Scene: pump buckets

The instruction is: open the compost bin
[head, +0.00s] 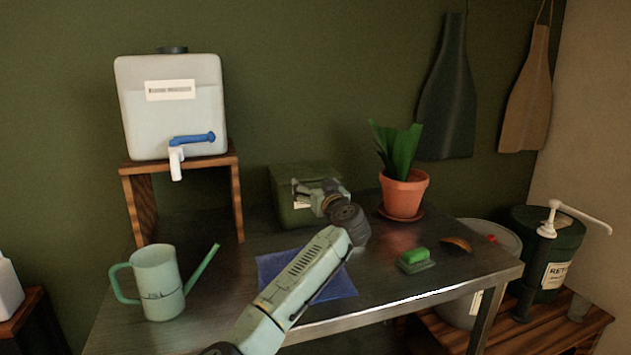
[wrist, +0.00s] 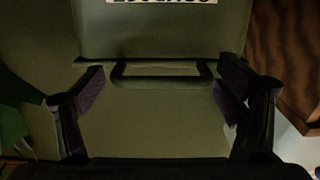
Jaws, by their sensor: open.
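The compost bin (head: 287,184) is a dull green box with a pale label at the back of the metal table, partly hidden behind my arm in the head view. Its green face fills much of the wrist view (wrist: 160,130). A dark bar handle (wrist: 162,73) shows there, with a printed label (wrist: 162,2) cut by the top edge. My gripper (wrist: 162,88) is open and empty, its fingers on either side of the handle and apart from it. In the head view my gripper (head: 312,190) is in front of the bin. The exact gap to the handle is unclear.
A wooden stand (head: 237,205) with a water tank (head: 172,110) is left of the bin; a potted plant (head: 404,190) is right. A watering can (head: 157,283), blue cloth (head: 335,283), and green brush (head: 415,260) lie nearer the front. The table's right front is partly clear.

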